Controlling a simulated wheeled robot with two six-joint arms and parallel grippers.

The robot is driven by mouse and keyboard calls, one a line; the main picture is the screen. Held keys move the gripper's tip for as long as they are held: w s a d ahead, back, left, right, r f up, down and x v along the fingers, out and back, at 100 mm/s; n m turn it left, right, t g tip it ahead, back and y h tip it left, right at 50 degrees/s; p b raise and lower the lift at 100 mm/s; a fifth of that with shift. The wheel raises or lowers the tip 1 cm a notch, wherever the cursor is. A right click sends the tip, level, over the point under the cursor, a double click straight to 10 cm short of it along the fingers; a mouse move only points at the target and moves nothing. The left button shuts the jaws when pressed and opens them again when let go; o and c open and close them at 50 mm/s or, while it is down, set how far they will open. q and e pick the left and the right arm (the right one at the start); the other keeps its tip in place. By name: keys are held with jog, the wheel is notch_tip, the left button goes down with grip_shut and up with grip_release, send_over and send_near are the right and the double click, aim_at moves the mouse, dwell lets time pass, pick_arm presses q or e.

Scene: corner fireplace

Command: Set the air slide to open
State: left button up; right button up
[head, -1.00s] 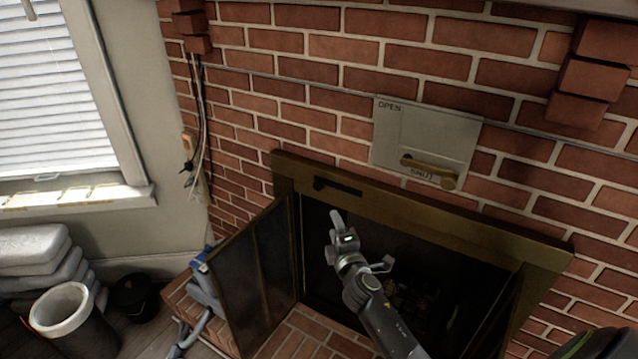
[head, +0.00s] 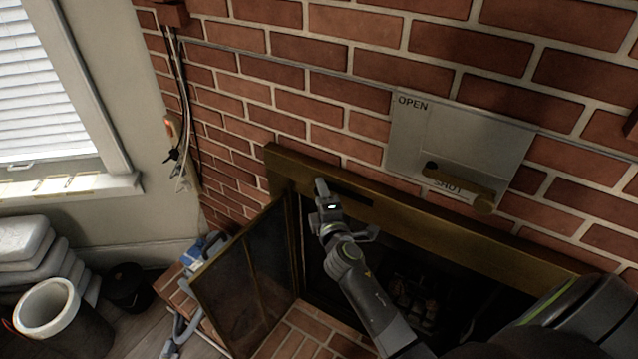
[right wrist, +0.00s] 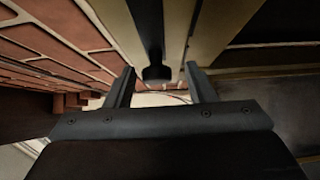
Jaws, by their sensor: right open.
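A dark slot with a slide (head: 354,198) is set in the brass surround of the fireplace; its left end is hidden behind my right gripper. My right gripper (head: 321,186) is open, with its fingertips at the left part of this slot. In the right wrist view a dark bar with a knob-like end (right wrist: 155,71) shows just ahead of and between the two open fingers (right wrist: 161,68); I cannot tell whether they touch it. A grey plate (head: 412,130) marked OPEN at upper left and SHUT below carries a brass handle (head: 462,187), lying near SHUT. My left gripper is not in view.
An opened glass fireplace door (head: 240,290) stands left of my right arm. The brass surround (head: 450,235) and brick wall (head: 290,105) lie close ahead. A white-rimmed bin (head: 48,305) and stacked cushions (head: 30,255) are at the far left.

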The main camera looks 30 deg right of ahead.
jog(key=shift+a+r, duration=0.1)
jog(key=shift+r, duration=0.1)
jog(key=shift+c, duration=0.7)
grip_shut()
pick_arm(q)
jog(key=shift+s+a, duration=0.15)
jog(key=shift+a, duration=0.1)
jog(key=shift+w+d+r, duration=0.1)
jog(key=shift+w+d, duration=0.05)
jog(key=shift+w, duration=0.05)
pick_arm(e)
jog(key=s+d, duration=0.3)
jog(key=s, duration=0.2)
jog(key=shift+s, duration=0.15)
jog(key=shift+d+f, duration=0.1)
jog(key=shift+d, duration=0.05)
